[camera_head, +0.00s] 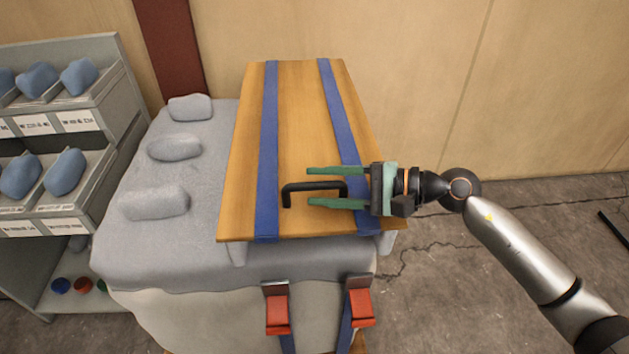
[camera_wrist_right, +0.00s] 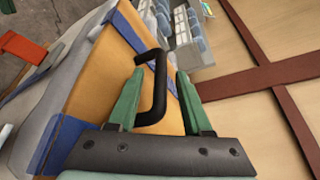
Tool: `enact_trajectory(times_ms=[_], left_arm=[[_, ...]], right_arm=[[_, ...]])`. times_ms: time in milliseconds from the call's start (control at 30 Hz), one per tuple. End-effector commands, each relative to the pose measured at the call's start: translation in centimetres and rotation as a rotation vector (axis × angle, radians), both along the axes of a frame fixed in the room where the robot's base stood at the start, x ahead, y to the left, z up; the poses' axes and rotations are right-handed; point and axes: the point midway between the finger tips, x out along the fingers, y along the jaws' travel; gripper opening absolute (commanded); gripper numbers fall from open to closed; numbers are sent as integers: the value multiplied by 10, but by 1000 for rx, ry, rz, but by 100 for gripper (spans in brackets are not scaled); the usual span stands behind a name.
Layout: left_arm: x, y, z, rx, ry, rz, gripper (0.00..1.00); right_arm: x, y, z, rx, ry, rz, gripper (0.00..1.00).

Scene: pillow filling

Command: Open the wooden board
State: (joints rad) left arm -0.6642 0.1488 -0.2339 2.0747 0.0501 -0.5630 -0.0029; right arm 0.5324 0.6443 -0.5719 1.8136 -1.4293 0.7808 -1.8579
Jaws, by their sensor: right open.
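The wooden board (camera_head: 300,130) lies on the grey padded block, with two blue straps running along it. A black handle (camera_head: 300,187) stands on the board near its front edge. My right gripper (camera_head: 310,187) comes in from the right and is open, its green fingers on either side of the handle in the head view. In the right wrist view the handle (camera_wrist_right: 158,85) shows between the two spread green fingers (camera_wrist_right: 157,95), and I cannot tell whether they touch it. The board (camera_wrist_right: 103,75) also shows there. My left gripper is not in view.
The grey padded block (camera_head: 200,235) carries several grey pillow-like lumps (camera_head: 155,202) left of the board. Two red buckles (camera_head: 277,310) hang at its front. A grey shelf (camera_head: 110,90) with blue bundles stands at the left.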

Motion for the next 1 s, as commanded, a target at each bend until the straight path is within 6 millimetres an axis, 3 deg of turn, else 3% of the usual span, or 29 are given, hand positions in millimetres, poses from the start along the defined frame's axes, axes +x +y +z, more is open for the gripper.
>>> enact_trajectory(times_ms=[133,467,900,1000], left_arm=[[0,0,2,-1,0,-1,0],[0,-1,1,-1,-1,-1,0],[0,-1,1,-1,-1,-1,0],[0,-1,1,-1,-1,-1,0]], right_arm=[[5,13,-2,2,1,0,50],[6,16,-4,0,1,0,50],[6,15,-4,0,1,0,1],[6,15,-4,0,1,0,0]])
